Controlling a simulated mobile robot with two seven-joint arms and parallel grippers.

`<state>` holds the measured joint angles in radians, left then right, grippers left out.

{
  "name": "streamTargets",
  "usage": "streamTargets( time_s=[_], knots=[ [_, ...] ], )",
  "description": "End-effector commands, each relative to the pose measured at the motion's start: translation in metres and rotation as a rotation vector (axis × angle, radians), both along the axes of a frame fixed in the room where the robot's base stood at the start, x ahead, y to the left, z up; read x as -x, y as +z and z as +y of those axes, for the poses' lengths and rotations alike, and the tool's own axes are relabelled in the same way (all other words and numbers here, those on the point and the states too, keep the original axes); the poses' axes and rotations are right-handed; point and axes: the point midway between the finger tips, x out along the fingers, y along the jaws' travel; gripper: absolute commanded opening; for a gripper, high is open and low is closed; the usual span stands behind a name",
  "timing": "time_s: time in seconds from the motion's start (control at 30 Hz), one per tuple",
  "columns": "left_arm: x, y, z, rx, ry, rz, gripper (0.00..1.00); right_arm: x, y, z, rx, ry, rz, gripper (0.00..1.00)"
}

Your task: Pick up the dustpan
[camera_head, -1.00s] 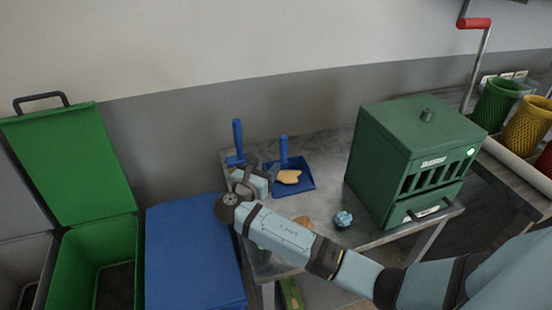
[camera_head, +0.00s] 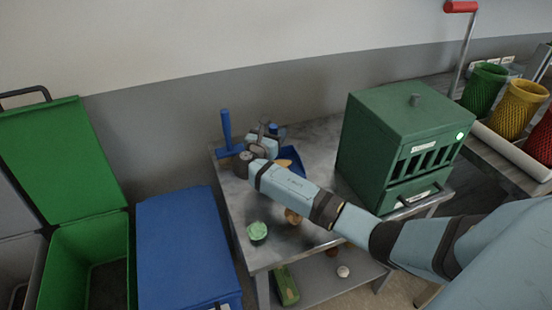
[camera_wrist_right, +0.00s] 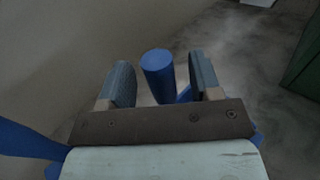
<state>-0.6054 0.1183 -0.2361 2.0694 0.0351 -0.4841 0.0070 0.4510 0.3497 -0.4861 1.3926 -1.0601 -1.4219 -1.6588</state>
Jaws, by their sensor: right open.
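The blue dustpan (camera_head: 297,158) lies on the grey metal table, largely hidden behind my right arm, with a tan piece (camera_head: 285,163) in it. My right gripper (camera_head: 268,128) is over the dustpan's handle end. In the right wrist view its open fingers stand on either side of an upright blue handle (camera_wrist_right: 158,72), with gaps visible; contact cannot be seen. A blue brush (camera_head: 226,130) with an upright handle stands just left of the gripper. My left gripper is not in view.
A green machine (camera_head: 408,140) stands right on the table (camera_head: 240,215). A pale green lump (camera_head: 257,232) and a tan piece (camera_head: 292,216) lie near the front. A blue bin (camera_head: 185,245) and an open green bin (camera_head: 90,260) stand left. Mesh baskets (camera_head: 518,108) are far right.

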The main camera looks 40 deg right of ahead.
Motion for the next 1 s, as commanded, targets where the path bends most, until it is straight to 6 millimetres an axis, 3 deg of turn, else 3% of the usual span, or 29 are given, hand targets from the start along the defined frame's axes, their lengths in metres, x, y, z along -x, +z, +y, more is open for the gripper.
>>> streamTargets(
  time_s=[0.3, 0.57, 1.0],
  knots=[
    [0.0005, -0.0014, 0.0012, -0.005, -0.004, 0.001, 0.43, -0.0040, -0.0004, -0.0068, -0.002, 0.001, 0.001, 0.58],
    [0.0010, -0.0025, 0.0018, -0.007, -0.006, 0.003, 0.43, -0.0039, -0.0004, -0.0066, 0.000, 0.001, 0.001, 0.01],
    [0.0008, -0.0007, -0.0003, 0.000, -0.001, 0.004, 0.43, -0.0041, 0.0087, -0.0066, -0.001, 0.000, -0.001, 0.00]
  ],
)
